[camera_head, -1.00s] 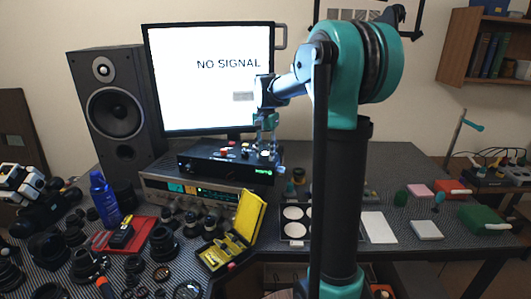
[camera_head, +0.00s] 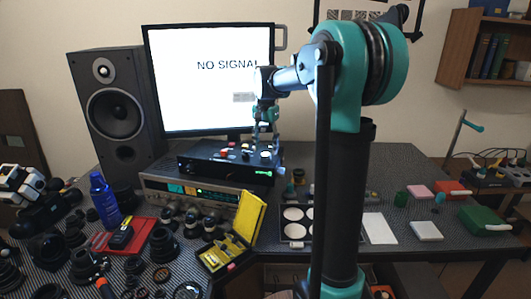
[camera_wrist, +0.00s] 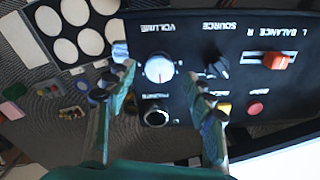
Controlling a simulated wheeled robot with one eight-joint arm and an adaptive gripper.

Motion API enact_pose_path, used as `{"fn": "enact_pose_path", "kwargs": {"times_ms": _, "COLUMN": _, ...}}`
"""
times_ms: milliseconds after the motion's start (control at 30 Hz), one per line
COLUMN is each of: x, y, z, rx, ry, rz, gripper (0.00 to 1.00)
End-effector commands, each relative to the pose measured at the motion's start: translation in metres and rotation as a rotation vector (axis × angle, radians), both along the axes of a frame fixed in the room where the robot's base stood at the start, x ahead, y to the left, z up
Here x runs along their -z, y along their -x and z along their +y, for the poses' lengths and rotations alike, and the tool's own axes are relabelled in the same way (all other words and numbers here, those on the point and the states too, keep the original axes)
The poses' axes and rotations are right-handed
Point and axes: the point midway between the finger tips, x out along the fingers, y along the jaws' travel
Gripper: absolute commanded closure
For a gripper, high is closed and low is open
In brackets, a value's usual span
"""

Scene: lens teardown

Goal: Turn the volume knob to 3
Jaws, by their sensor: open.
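The black control box (camera_head: 215,168) stands below the monitor, on top of a silver receiver. In the wrist view its panel (camera_wrist: 222,47) appears upside down. The round silver volume knob (camera_wrist: 159,68) sits under the VOLUME label, with a jack socket beside it. My gripper (camera_wrist: 160,84) is open, and in the wrist view the knob shows between its two fingers. I cannot tell how far the fingertips are above the panel, and no contact is visible. In the head view my gripper (camera_head: 265,138) hangs over the right end of the box. The knob's number marks are too small to read.
A source knob (camera_wrist: 219,67), a red balance slider (camera_wrist: 276,61) and a red button (camera_wrist: 255,108) are near the right finger. The monitor (camera_head: 205,75) stands close behind.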

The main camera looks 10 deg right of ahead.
Motion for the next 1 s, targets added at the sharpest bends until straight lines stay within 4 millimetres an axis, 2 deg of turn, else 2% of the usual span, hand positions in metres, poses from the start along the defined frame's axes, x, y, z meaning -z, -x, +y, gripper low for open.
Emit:
{"fn": "enact_pose_path", "kwargs": {"times_ms": 200, "x": -0.046, "y": 0.0, "z": 0.0, "rx": 0.0, "ry": 0.0, "rz": 0.0, "gripper": 0.47}}
{"fn": "enact_pose_path", "kwargs": {"times_ms": 400, "x": -0.078, "y": 0.0, "z": 0.0, "rx": 0.0, "ry": 0.0, "rz": 0.0, "gripper": 0.47}}
{"fn": "enact_pose_path", "kwargs": {"times_ms": 600, "x": -0.09, "y": 0.0, "z": 0.0, "rx": 0.0, "ry": 0.0, "rz": 0.0, "gripper": 0.47}}
{"fn": "enact_pose_path", "kwargs": {"times_ms": 1000, "x": -0.091, "y": 0.0, "z": 0.0, "rx": 0.0, "ry": 0.0, "rz": 0.0, "gripper": 0.47}}
